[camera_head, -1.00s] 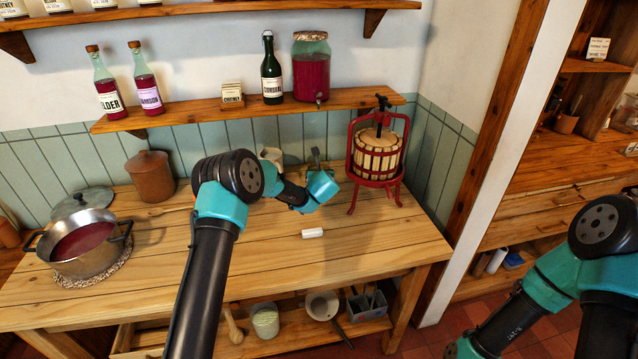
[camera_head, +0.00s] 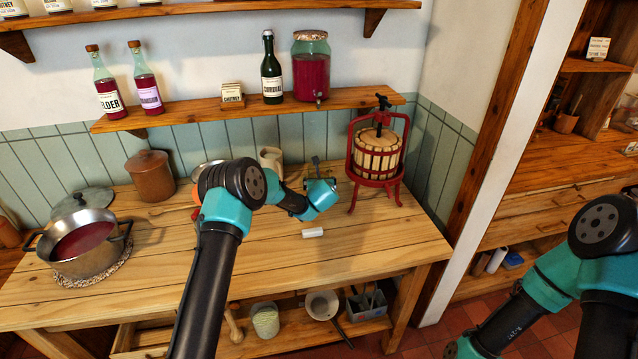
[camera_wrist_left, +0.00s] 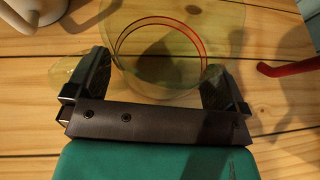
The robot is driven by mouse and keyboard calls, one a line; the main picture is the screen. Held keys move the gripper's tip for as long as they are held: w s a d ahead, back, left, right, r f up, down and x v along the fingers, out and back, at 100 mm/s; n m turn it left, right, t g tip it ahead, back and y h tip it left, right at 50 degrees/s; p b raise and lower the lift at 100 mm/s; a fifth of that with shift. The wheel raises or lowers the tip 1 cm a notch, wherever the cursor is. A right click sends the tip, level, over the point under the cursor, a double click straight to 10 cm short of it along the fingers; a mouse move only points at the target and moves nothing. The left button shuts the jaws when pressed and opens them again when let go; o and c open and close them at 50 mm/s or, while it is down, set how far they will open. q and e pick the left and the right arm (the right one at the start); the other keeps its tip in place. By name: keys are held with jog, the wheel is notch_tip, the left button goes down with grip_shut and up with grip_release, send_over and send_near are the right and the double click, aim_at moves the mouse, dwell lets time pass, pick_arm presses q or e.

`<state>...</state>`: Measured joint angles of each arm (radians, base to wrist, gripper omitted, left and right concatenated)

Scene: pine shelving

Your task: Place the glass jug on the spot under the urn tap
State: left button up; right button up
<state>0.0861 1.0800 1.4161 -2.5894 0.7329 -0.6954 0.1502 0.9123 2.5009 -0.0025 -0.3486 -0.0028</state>
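The glass jug (camera_wrist_left: 157,72) is a clear round vessel in the left wrist view, with a reddish curved line inside its round outline. My left gripper (camera_wrist_left: 158,82) has its fingers wide apart, one on each side of the jug. I cannot tell whether they press on the glass. In the head view my left gripper (camera_head: 324,184) is low over the back of the table, left of the red press, and I cannot make out the jug there. The urn (camera_head: 311,70), a jar of red liquid with a tap (camera_head: 318,101), stands on the shelf above. My right gripper is out of view.
The red fruit press (camera_head: 377,155) stands close to the right of my left gripper. A pale mug (camera_head: 271,158) is behind my left arm. A white block (camera_head: 313,233) lies in front. A pot (camera_head: 87,243) is at left. The front right of the table is clear.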

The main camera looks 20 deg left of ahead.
pick_arm(q)
jog(key=shift+r, duration=0.1)
jog(key=shift+s+r, duration=0.1)
jog(key=v, duration=1.1)
jog(key=shift+s+d+r, duration=0.2)
jog(key=shift+s, duration=0.1)
dwell(0.4)
jog(key=v, duration=1.7)
jog(key=shift+s, duration=0.2)
jog(key=shift+r, duration=0.1)
